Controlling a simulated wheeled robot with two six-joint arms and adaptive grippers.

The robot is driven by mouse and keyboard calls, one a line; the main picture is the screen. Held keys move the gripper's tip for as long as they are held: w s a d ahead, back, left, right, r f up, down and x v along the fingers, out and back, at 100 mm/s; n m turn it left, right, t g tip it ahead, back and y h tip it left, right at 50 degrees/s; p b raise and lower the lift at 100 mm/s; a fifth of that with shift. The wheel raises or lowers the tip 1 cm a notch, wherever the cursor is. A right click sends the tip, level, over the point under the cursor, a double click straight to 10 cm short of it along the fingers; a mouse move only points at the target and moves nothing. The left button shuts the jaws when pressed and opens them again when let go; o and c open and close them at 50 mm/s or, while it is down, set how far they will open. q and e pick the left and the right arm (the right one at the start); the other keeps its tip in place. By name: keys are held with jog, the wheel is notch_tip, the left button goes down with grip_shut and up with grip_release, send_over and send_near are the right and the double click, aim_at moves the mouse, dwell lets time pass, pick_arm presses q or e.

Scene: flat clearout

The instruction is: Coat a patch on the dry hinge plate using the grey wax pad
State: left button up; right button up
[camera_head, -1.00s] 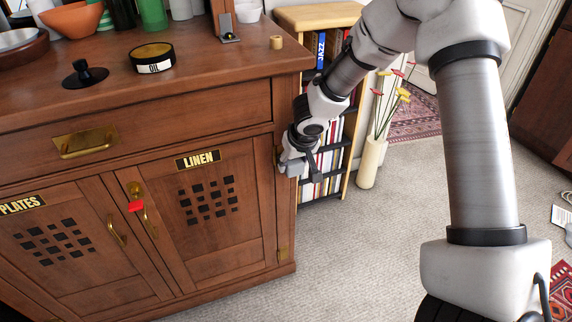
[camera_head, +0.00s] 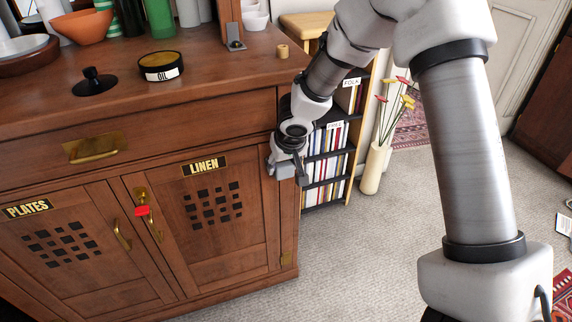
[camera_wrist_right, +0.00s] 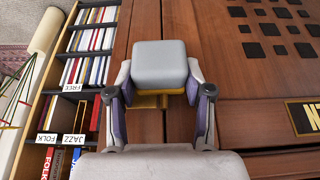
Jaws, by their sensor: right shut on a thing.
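The grey wax pad (camera_wrist_right: 160,62) is a pale block between the fingers of my right gripper (camera_wrist_right: 162,88), which is shut on it. A brass hinge plate (camera_wrist_right: 150,101) shows just under and beside the pad in the right wrist view; the pad covers part of it. I cannot tell whether pad and plate touch, or whether wax is on the plate. In the head view my right gripper (camera_head: 286,168) is at the right edge of the LINEN door (camera_head: 226,243) and hides the upper hinge. My left gripper is out of view.
The wooden cabinet (camera_head: 110,160) fills the left, with an OIL tin (camera_head: 161,67) and a black-knobbed lid (camera_head: 95,83) on top. A red-tagged key (camera_head: 142,210) sits in the door. A bookcase (camera_head: 327,165) and a flower vase (camera_head: 374,168) stand close on the right.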

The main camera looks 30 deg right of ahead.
jog(key=shift+r, duration=0.35)
jog(key=shift+s+d+f, duration=0.1)
jog(key=shift+d, duration=0.05)
jog(key=d+b, duration=0.1)
jog(key=s+d+b, duration=0.1)
jog(key=d, duration=0.1)
jog(key=shift+d, duration=0.25)
